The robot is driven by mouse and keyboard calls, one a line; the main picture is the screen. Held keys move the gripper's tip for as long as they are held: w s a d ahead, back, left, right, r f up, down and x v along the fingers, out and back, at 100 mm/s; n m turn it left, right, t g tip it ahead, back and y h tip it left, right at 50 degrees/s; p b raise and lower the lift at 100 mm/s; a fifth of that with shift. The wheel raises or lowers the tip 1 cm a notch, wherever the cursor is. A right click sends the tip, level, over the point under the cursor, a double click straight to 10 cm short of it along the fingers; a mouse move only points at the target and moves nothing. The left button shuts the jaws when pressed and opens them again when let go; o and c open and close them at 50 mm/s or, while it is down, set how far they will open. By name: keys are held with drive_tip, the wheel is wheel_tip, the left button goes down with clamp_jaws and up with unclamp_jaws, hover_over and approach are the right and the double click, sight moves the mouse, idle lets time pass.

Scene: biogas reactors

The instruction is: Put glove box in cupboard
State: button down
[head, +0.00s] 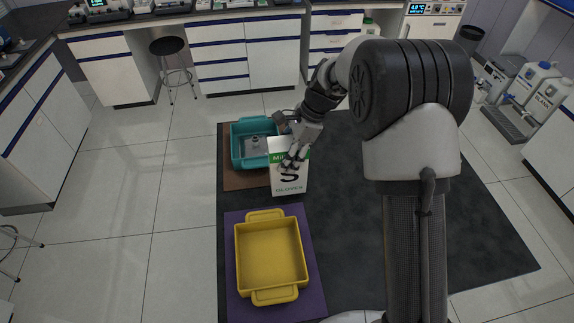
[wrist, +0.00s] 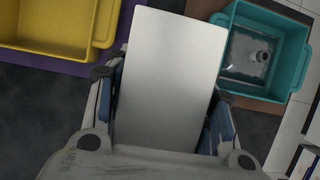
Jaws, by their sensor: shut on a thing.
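In the wrist view the glove box (wrist: 174,75) shows as a plain pale face between the two fingers of my gripper (wrist: 168,115). Cupboards with white doors and dark blue trim (head: 274,66) line the back wall; I cannot tell which one the task means.
A teal crate (head: 235,150) with a grey object inside stands on a brown mat. An empty yellow crate (head: 270,258) stands on a purple mat. A stool (head: 170,48) is at the back left. White jugs (head: 533,75) stand at the right.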

drive_tip(key=shift+f+b, duration=0.35)
drive_tip(key=shift+f, duration=1.5)
drive_tip(key=shift+f, duration=0.15)
drive_tip(key=c, duration=0.7)
unclamp_jaws()
drive_tip(key=p+v, duration=0.3)
drive_tip(key=v, duration=0.9)
drive_tip(key=shift+a, duration=0.1)
